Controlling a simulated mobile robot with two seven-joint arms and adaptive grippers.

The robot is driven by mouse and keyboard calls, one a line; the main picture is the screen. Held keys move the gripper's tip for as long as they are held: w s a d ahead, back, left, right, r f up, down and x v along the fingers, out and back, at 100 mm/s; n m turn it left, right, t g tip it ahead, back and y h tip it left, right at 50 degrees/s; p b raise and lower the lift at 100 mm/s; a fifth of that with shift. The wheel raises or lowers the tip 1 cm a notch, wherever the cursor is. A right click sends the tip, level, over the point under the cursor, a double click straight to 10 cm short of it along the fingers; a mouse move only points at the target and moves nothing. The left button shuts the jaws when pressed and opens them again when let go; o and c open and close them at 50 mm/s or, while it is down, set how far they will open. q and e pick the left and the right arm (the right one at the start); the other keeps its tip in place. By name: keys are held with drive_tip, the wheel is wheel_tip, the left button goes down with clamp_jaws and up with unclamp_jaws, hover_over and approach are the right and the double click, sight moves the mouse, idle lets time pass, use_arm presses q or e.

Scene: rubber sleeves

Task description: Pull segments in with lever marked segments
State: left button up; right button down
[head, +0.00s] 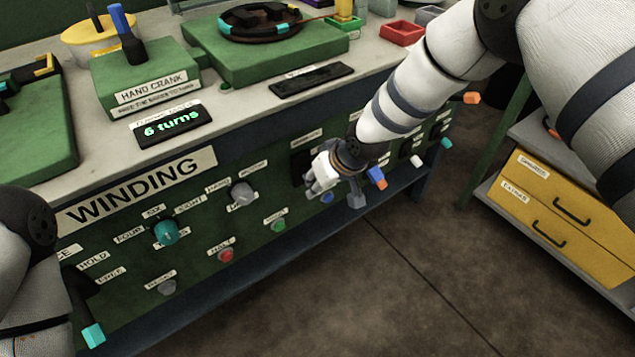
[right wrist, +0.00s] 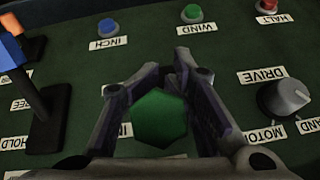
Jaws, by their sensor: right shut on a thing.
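My right gripper (head: 320,178) is at the front of the green winding panel, near a black lever plate (head: 300,165). In the right wrist view its two fingers stand on either side of a green, many-sided lever handle (right wrist: 160,118), and the gripper is shut on it. The handle is seen end-on and hides most of its own plate. A label beside it is mostly covered, so I cannot read the word segments. The head view hides this handle behind the gripper. My left gripper is out of view.
A yellow drawer unit (head: 570,205) stands at right.

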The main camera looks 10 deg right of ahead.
drive_tip(key=shift+d+r, duration=0.1)
drive_tip(key=shift+r, duration=0.1)
drive_tip(key=c, duration=1.6)
unclamp_jaws()
drive_tip(key=shift+r, duration=0.1)
drive_tip(key=shift+o, duration=0.2)
drive_tip(key=shift+s, duration=0.1)
drive_tip(key=v, duration=1.2)
drive_tip(key=shift+d, duration=0.1)
